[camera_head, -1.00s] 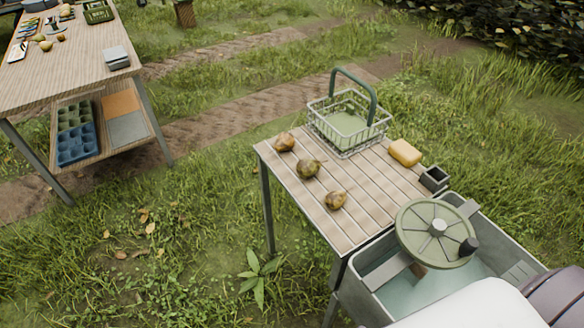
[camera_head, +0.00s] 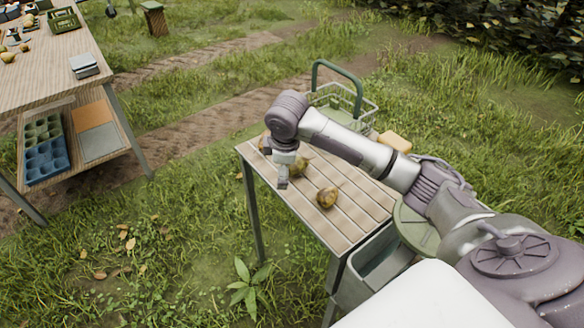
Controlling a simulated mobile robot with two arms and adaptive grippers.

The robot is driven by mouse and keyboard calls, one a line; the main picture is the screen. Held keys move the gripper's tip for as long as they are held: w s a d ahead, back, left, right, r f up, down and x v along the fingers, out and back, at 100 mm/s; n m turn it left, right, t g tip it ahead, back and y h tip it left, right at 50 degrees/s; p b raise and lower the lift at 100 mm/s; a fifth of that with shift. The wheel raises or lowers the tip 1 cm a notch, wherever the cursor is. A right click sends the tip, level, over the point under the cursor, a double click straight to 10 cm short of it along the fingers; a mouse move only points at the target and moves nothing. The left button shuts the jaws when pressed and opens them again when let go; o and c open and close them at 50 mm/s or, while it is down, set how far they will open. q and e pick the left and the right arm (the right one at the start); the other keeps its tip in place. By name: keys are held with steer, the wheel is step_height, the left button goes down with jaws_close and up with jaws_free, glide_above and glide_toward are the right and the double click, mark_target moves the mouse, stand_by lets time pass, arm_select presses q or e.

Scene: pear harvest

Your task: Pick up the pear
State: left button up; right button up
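A brown-yellow pear (camera_head: 327,197) lies in plain sight on the slatted wooden table (camera_head: 342,228). A second pear (camera_head: 302,166) lies farther back, partly covered by my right arm and gripper. A third pear (camera_head: 264,144) barely shows at the table's left edge, behind the gripper. My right gripper (camera_head: 283,181) points down over the left part of the table, just left of the second pear. It looks apart from the nearest pear, but its height is hard to judge. Its finger opening is not clear at this angle. My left gripper is not in view.
A wire basket (camera_head: 361,104) with a green handle (camera_head: 341,64) stands at the table's back, partly behind my arm. A yellow block (camera_head: 394,140) is beside it. A grey basin (camera_head: 375,265) adjoins the table's front right. A larger workbench (camera_head: 45,85) stands at left.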

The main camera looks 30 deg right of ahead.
mark_target(297, 165)
steer(key=w+d+r, duration=0.1)
steer(key=d+r, duration=0.4)
steer(key=r, duration=0.1)
steer(key=shift+h, duration=0.4)
steer(key=x, duration=1.3)
steer(key=shift+w+a+f+p, duration=0.1)
steer(key=shift+w+f+p, duration=0.15)
steer(key=shift+p, duration=0.05)
steer(key=c, duration=1.2)
steer(key=shift+c, duration=0.8)
steer(key=shift+r, duration=0.2)
